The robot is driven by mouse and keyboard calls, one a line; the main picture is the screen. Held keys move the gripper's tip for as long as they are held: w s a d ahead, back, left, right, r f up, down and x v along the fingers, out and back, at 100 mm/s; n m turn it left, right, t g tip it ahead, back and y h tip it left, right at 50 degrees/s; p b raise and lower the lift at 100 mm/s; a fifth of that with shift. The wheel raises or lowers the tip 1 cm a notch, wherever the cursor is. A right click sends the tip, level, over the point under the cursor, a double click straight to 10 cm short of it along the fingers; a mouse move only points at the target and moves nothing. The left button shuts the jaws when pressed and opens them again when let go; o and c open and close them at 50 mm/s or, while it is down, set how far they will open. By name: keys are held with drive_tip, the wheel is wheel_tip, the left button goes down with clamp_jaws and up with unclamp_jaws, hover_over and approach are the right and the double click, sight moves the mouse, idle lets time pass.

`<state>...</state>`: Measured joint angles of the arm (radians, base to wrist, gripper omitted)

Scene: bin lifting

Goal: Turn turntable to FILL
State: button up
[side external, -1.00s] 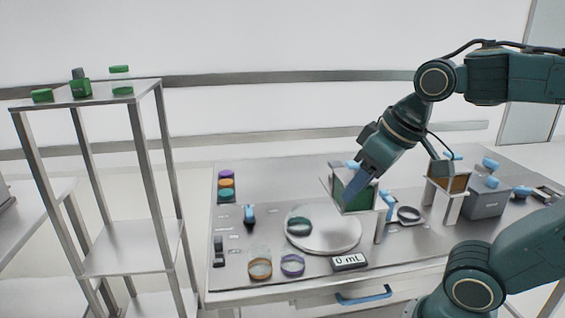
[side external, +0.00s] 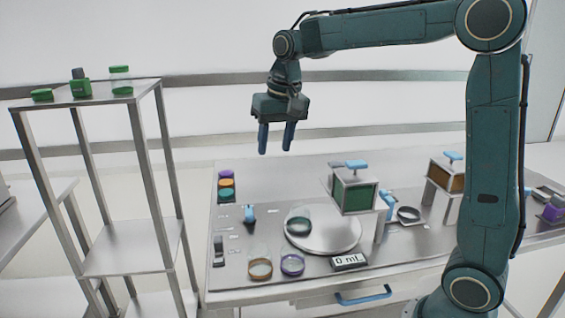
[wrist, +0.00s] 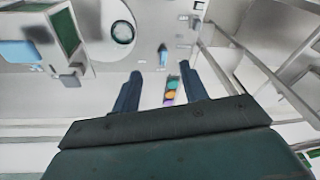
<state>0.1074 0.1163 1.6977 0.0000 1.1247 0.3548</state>
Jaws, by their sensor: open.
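In the wrist view the turntable (wrist: 88,42) and jar (wrist: 122,32) are at the upper left. A small blue handle (side external: 249,214) is on the bench left of the turntable; it also shows in the wrist view (wrist: 163,54). Small labels lie around it, too small to read. My gripper (side external: 275,150) is open and empty, fingers down, high above the back of the bench. The wrist view shows its two fingers (wrist: 160,72) apart.
A dispenser with a green window (side external: 355,197) stands over the turntable's right side. Purple, orange and green buttons (side external: 226,184) are at the back left. Two ringed jars (side external: 260,268) and a "0 mL" display (side external: 350,261) are in front. A shelf (side external: 130,245) stands left.

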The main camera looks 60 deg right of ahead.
drive_tip(key=w+d+f+m+g, duration=0.1)
drive_tip(key=w+d+f+m, duration=0.15)
drive_tip(key=w+f, duration=0.45)
drive_tip(key=m+g, duration=0.1)
hover_over(249, 210)
wheel_tip(249, 210, down, 5)
drive_tip(key=shift+f, duration=0.2)
drive_tip(key=shift+f, duration=6.85)
clamp_jaws()
